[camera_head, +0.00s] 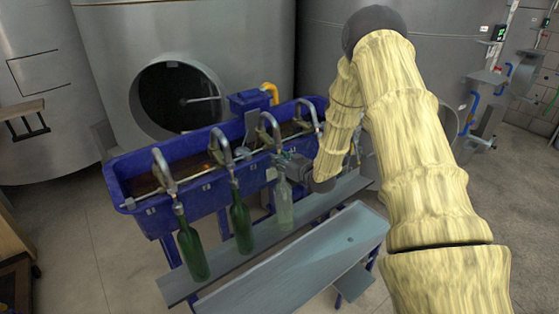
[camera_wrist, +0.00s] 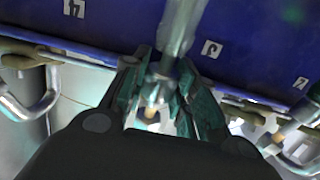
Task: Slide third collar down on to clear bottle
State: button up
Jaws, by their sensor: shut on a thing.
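The clear bottle (camera_head: 284,208) stands upright on the grey shelf under the third spout (camera_head: 268,128) from the left. My gripper (camera_head: 288,162) is at the lower end of that spout, right above the bottle's neck, reaching in from the right. The collar is mostly hidden by the fingers. I cannot tell whether it touches the bottle's mouth.
Green bottles stand under the first (camera_head: 192,250) and second (camera_head: 241,222) spouts. The blue trough (camera_head: 190,150) runs behind the spouts. A grey shelf (camera_head: 225,262) carries the bottles, with a grey bench (camera_head: 300,265) in front. Steel tanks stand behind.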

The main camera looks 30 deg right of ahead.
jog(key=shift+s+f+b, duration=0.15)
jog(key=shift+f+b, duration=0.35)
jog(key=shift+f, duration=0.3)
dwell(0.5)
jog(key=o, duration=0.7)
jog(key=shift+c, duration=0.2)
jog(key=s+r+p, duration=0.1)
jog(key=s+p, duration=0.1)
jog(key=s, duration=0.5)
jog(key=shift+s+d+r, duration=0.3)
jog(key=shift+s, duration=0.1)
dwell(0.4)
